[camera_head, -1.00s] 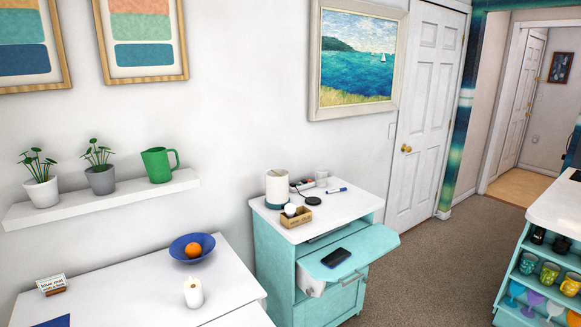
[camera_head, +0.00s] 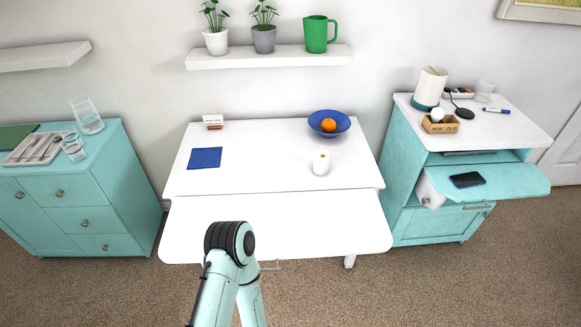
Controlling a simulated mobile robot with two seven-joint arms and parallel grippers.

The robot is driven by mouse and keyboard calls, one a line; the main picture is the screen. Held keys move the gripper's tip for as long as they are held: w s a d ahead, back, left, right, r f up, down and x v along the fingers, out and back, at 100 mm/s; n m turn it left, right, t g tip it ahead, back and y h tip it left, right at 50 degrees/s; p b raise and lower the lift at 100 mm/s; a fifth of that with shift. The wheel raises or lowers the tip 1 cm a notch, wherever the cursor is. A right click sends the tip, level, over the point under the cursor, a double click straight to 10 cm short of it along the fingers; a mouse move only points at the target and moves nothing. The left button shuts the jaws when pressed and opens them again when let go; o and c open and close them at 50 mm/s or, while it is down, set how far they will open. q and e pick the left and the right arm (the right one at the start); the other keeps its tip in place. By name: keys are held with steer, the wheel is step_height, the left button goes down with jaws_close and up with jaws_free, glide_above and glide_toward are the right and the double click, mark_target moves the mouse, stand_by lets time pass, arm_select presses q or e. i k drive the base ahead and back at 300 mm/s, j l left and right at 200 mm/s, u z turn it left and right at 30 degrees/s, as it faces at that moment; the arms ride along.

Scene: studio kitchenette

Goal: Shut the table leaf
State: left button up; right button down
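The white table (camera_head: 262,155) stands against the wall in the middle of the view. Its white leaf (camera_head: 320,225) sticks out along the front, a little below the main top, with a visible step between them. The leaf looks bare. A thin grey bar, probably a handle (camera_head: 272,267), shows at its front edge. One of my teal arms rises from the bottom and covers part of the leaf; I cannot tell whether it touches it. Neither gripper shows.
On the main top are a blue mat (camera_head: 205,158), a small sign (camera_head: 213,122), a blue bowl (camera_head: 343,123) with an orange (camera_head: 328,125), and a white candle (camera_head: 321,163). A teal cabinet (camera_head: 70,205) stands left. Another (camera_head: 403,180), right, has an extended flap (camera_head: 515,182) holding a phone (camera_head: 467,180).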

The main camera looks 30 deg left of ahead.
mark_target(300, 224)
steer(key=u, duration=1.3)
